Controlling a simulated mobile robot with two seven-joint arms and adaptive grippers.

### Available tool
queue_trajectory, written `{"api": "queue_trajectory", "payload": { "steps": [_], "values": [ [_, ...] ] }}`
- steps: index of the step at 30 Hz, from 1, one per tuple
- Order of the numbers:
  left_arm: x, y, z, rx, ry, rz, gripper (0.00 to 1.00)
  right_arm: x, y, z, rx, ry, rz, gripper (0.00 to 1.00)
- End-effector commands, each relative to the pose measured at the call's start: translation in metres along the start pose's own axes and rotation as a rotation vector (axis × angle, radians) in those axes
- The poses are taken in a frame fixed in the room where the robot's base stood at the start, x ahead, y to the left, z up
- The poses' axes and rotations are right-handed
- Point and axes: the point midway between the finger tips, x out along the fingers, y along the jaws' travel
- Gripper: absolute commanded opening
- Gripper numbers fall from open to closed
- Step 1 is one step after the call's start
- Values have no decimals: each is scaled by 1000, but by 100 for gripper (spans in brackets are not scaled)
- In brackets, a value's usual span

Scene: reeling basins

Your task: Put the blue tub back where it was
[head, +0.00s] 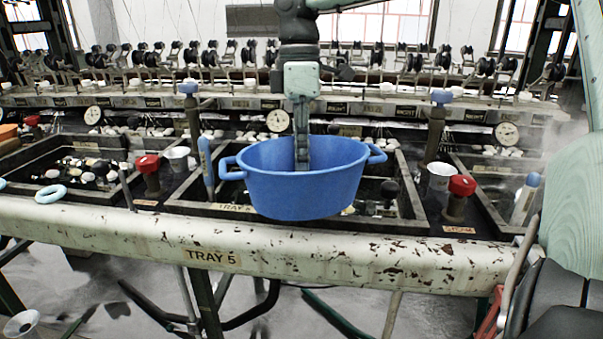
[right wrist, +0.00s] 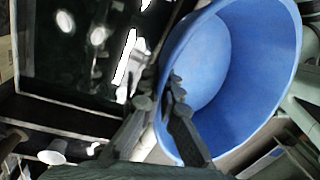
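The blue tub (head: 300,190) is upright in the middle of the head view, in front of the middle basin (head: 185,207), and hides part of that basin and its front edge. It has a loop handle on each side and looks empty. My right gripper (head: 302,160) comes down from above at the tub's far rim, with one finger inside. In the right wrist view, the two fingers (right wrist: 160,98) straddle the wall of the tub (right wrist: 245,85), shut on it. Whether the tub's underside touches anything cannot be told. My left gripper is not in view.
A worn rail labelled TRAY 5 (head: 330,262) runs along the front. Red-capped valves (head: 148,170) (head: 461,190), metal cups (head: 178,158) and a blue-handled tool (head: 206,165) stand around the basins. Reeling machinery lines the back.

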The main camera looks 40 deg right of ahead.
Motion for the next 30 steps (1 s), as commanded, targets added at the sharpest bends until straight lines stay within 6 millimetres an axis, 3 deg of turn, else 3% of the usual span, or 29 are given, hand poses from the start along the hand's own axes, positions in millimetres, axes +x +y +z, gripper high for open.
{"api": "queue_trajectory", "payload": {
  "steps": [5, 9, 29, 30],
  "values": [
    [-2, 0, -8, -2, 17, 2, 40, 22, 2, 0, 0, 0, -4, 0],
    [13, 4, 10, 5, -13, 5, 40, 37, 4, 0, -1, 0, -1, 0],
    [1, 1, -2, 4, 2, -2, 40, 43, 6, 0, 1, 0, 1, 0],
    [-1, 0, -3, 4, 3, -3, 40, 43, 6, 0, 1, 0, 1, 3]
  ]
}}
